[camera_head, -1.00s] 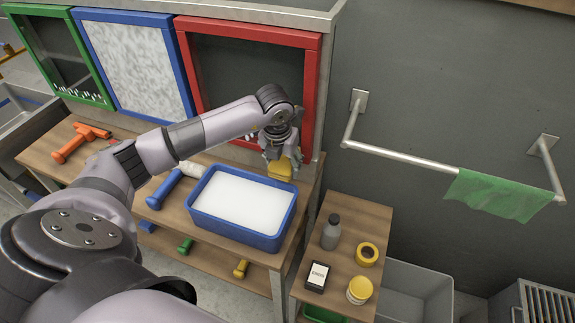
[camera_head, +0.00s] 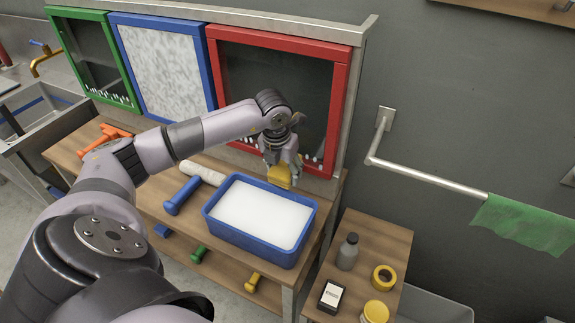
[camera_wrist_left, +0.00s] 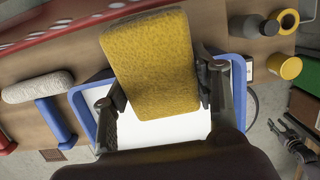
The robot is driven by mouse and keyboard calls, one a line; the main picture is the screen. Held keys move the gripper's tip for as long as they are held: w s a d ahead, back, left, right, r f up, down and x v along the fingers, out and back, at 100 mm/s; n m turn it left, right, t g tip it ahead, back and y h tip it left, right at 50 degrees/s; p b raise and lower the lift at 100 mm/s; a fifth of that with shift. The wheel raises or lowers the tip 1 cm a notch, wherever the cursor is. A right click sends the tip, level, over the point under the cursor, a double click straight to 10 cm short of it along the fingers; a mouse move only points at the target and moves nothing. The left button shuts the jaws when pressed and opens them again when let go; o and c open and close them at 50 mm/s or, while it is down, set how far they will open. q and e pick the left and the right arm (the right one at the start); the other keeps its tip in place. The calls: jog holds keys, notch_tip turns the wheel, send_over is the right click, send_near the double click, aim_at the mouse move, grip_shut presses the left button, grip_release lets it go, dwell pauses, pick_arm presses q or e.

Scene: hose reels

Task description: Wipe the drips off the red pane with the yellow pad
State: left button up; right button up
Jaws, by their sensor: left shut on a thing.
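The red-framed pane (camera_head: 334,108) stands upright at the back of the bench, with white drips (camera_head: 316,161) along its lower edge. My left gripper (camera_head: 281,168) is in front of the pane's lower part, near the back edge of the blue tub. It is shut on the yellow pad (camera_head: 279,179). In the left wrist view the pad (camera_wrist_left: 152,65) sits between the two fingers, over the tub's white contents. The arm covers part of the pane's left side.
The blue tub (camera_head: 240,242) of white liquid stands on the bench below the gripper. A blue-handled roller (camera_head: 182,195) lies left of it. Green-framed (camera_head: 90,65) and blue-framed (camera_head: 160,62) panes stand further left. A bottle (camera_head: 348,252) stands on the side table; a green cloth (camera_head: 525,222) hangs on a rail.

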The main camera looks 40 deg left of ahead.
aim_at(272, 166)
pick_arm(q)
jog(key=shift+a+b, duration=0.3)
jog(key=shift+a, duration=0.45)
jog(key=shift+s+a, duration=0.3)
jog(key=shift+a, duration=0.6)
jog(key=s+a+b, duration=0.4)
jog(key=a+b, duration=0.1)
jog(key=a, duration=1.1)
jog(key=shift+a+b, duration=0.3)
jog(key=shift+b, duration=0.1)
